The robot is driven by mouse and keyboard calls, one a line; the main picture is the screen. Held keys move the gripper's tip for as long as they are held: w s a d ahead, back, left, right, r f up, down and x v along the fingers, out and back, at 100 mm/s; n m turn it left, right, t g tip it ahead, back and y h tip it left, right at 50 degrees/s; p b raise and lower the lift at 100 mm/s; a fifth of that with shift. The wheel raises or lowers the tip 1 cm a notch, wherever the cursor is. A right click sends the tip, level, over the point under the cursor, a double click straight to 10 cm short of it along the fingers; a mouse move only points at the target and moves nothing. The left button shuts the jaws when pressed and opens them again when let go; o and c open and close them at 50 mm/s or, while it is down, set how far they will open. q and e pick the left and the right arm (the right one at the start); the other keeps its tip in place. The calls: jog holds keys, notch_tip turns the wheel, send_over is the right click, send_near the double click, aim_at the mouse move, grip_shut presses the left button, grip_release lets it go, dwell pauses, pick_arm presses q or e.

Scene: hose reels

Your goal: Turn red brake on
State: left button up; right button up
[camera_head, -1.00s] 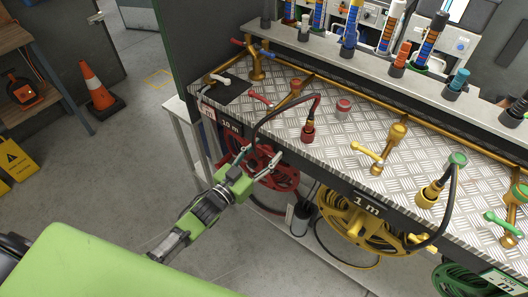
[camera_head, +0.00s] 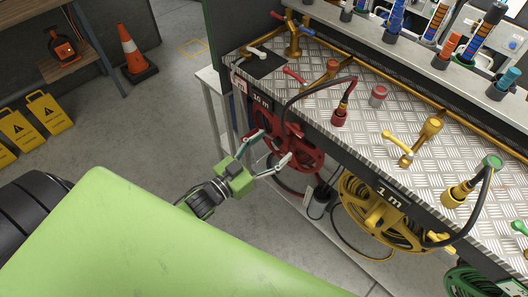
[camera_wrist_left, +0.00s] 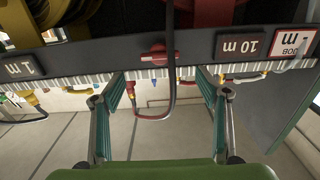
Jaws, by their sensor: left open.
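My left gripper (camera_head: 268,150) is open and empty, its two fingers spread in front of the red hose reel (camera_head: 308,150) under the bench. In the left wrist view the scene is upside down, and the same gripper (camera_wrist_left: 162,82) points at the bench's dark front panel. A red knob (camera_wrist_left: 157,57) on that panel, probably the red brake, lies between the fingers in the picture, apart from both. A dark hose (camera_wrist_left: 172,85) hangs right beside the knob. My right gripper is not in view.
The metal bench top (camera_head: 360,118) holds red, yellow and green fittings. A yellow reel (camera_head: 375,212) hangs right of the red one. A cone (camera_head: 133,52) and yellow signs (camera_head: 48,112) stand at left. The floor left of the bench is open.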

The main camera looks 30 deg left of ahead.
pick_arm(q)
jog(key=shift+v, duration=1.55)
